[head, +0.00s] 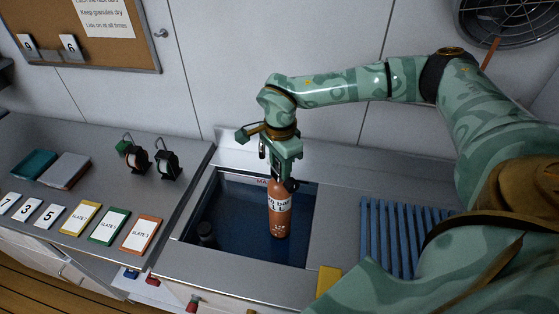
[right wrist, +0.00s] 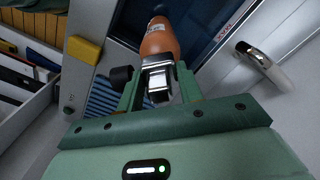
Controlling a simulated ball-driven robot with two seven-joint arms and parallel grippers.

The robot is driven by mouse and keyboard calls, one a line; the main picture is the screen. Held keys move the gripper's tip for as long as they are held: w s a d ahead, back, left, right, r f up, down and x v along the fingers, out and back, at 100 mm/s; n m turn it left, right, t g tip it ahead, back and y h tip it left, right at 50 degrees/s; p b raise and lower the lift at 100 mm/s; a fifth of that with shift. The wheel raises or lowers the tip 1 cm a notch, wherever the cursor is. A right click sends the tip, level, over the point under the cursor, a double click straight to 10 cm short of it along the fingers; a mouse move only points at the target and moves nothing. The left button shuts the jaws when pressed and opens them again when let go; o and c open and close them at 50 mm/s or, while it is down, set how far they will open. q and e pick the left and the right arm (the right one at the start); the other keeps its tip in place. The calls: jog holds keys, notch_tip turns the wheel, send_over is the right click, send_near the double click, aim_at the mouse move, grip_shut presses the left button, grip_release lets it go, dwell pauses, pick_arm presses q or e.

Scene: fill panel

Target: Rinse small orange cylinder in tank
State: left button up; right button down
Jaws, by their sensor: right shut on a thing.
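The small orange cylinder (head: 279,218) is bottle-shaped, with a white label and dark print. In the head view it hangs upright over the dark blue tank (head: 236,183), its lower end in front of the tank's inside; I cannot tell whether it touches the liquid. My right gripper (head: 282,178) is shut on its top from above. In the right wrist view the orange cylinder (right wrist: 160,42) sits between the fingers (right wrist: 158,80). My left gripper is not in view.
A dark round object (head: 206,233) is at the tank's left side. A blue ribbed rack (head: 388,236) and a yellow block (head: 328,280) are right of the tank.

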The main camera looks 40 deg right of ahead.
notch_tip(320, 180, down, 14)
jog(key=b, duration=0.6)
jog(key=shift+w+r, duration=0.1)
jog(key=shift+r, duration=0.15)
jog(key=shift+d, duration=0.1)
dwell(0.4)
